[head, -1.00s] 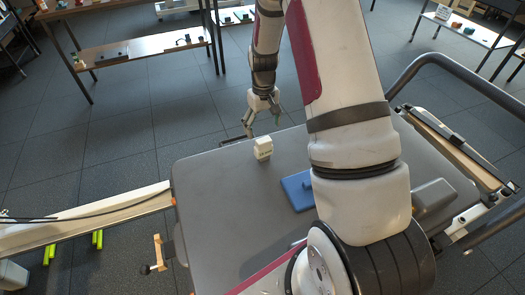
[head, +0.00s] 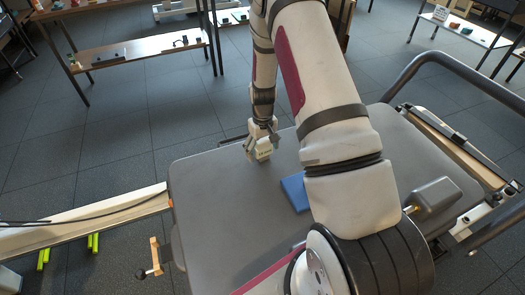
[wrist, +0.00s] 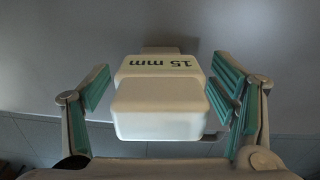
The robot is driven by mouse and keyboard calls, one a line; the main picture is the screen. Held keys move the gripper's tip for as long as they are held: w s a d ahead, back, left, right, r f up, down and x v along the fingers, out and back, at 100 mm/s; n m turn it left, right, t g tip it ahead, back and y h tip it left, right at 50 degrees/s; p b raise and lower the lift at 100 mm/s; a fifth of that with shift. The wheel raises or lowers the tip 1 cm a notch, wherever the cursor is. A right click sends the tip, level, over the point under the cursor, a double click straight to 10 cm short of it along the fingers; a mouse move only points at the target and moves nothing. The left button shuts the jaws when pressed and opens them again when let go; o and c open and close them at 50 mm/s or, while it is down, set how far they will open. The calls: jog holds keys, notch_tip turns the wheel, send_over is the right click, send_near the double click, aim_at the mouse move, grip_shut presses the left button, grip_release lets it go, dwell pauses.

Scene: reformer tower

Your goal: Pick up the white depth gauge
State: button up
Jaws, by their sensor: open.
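The white depth gauge (head: 263,153) is a small block standing on the grey padded top (head: 215,190), near its far edge. In the wrist view the gauge (wrist: 160,105) shows the marking "15 mm", upside down. My gripper (head: 260,146) is at the gauge in the head view. In the wrist view my gripper (wrist: 160,100) is open, with one green-padded finger to each side of the gauge and gaps between pads and block.
A blue flat block (head: 295,190) lies on the padded top to the right, partly hidden by my arm. A grey block (head: 434,196) is farther right, near a curved rail (head: 440,62). The left part of the top is clear.

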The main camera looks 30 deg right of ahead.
jog(key=c, duration=1.4)
jog(key=shift+r, duration=0.1)
jog(key=shift+c, duration=0.2)
